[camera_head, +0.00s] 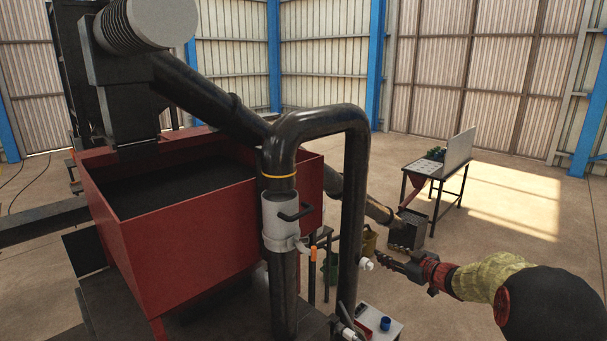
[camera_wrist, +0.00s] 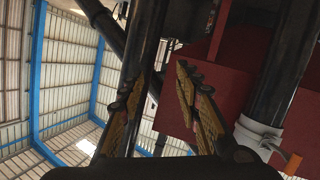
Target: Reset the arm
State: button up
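My arm reaches in from the right in the head view, and my gripper (camera_head: 384,261) points left toward the black vertical pipe (camera_head: 353,200). A small white fitting (camera_head: 366,263) sits on that side, close to the fingertips. In the wrist view, the two yellowish fingers of my gripper (camera_wrist: 158,78) stand apart with a gap between them. A dark pipe (camera_wrist: 146,45) shows beyond the gap and partly behind the left finger. I see nothing held. I cannot tell whether a fingertip touches the pipe or the fitting.
A red hopper (camera_head: 210,210) fills the left. A small table (camera_head: 440,170) stands behind. Open floor (camera_head: 510,225) lies at the right.

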jog(key=s+d+f+m+g+h+b, duration=0.25)
jog(key=s+d+f+h, duration=0.2)
jog(key=s, duration=0.25)
jog(key=s+d+f+m+g+h+b, duration=0.1)
jog(key=s+d+f+m+h+b, duration=0.2)
jog(key=s+d+m+h+b, duration=0.25)
jog(key=s+a+f+g+y+b, duration=0.1)
jog(key=s+a+f+b, duration=0.4)
jog(key=s, duration=0.8)
jog(key=s+a+f+g+y+b, duration=0.1)
jog(key=s+a+f+b, duration=0.5)
jog(key=s, duration=0.8)
jog(key=s+a+f+g+y+b, duration=0.1)
jog(key=s+a+f+g+b, duration=0.1)
jog(key=s+a+f+b, duration=0.4)
jog(key=s+a+b, duration=0.2)
jog(key=s+b, duration=0.3)
jog(key=s, duration=0.2)
jog(key=shift+s+a+m, duration=0.25)
jog(key=shift+a+m, duration=0.05)
jog(key=shift+m, duration=0.1)
